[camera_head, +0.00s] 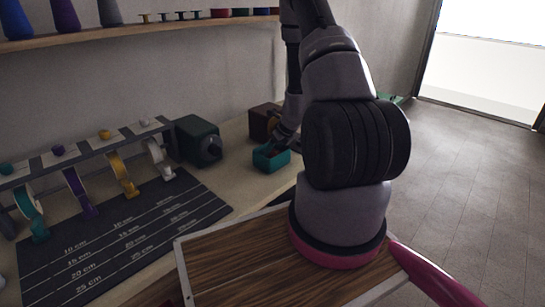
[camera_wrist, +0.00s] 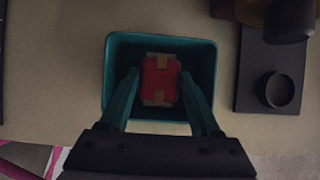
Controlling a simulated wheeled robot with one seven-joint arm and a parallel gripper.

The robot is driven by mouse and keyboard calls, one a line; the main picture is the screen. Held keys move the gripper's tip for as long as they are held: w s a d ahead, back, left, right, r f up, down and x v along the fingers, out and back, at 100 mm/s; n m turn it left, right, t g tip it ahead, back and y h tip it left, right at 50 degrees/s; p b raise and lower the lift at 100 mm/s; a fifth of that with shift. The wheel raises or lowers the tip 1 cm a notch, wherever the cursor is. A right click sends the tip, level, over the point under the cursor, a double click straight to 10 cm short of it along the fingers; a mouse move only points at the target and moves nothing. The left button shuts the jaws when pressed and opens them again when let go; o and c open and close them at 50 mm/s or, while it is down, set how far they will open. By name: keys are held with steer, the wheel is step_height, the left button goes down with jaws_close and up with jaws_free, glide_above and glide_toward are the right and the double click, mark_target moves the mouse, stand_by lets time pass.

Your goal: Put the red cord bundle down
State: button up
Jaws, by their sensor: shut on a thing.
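The red cord bundle (camera_wrist: 160,79) is a small red block with tan bands, seen in the wrist view. My gripper (camera_wrist: 160,88) is shut on it, with one teal finger on each side. The bundle and the fingertips are within the outline of a teal open bin (camera_wrist: 203,52). I cannot tell whether the bundle touches the bin's floor. In the head view the teal bin (camera_head: 270,165) stands on the workbench below my gripper, and a bit of red shows at its opening. My arm hides part of this area.
A dark green box-like device (camera_head: 194,139) and a brown one (camera_head: 264,121) stand near the bin. A dark tray with a round cup (camera_wrist: 279,90) lies right of the bin in the wrist view. A measuring mat (camera_head: 120,235) and ribbon rack (camera_head: 90,150) are at left.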

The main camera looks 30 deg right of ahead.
mark_target(275, 152)
steer(key=shift+f, duration=1.45)
steer(key=shift+f, duration=0.2)
steer(key=o, duration=1.4)
steer(key=shift+o, duration=0.2)
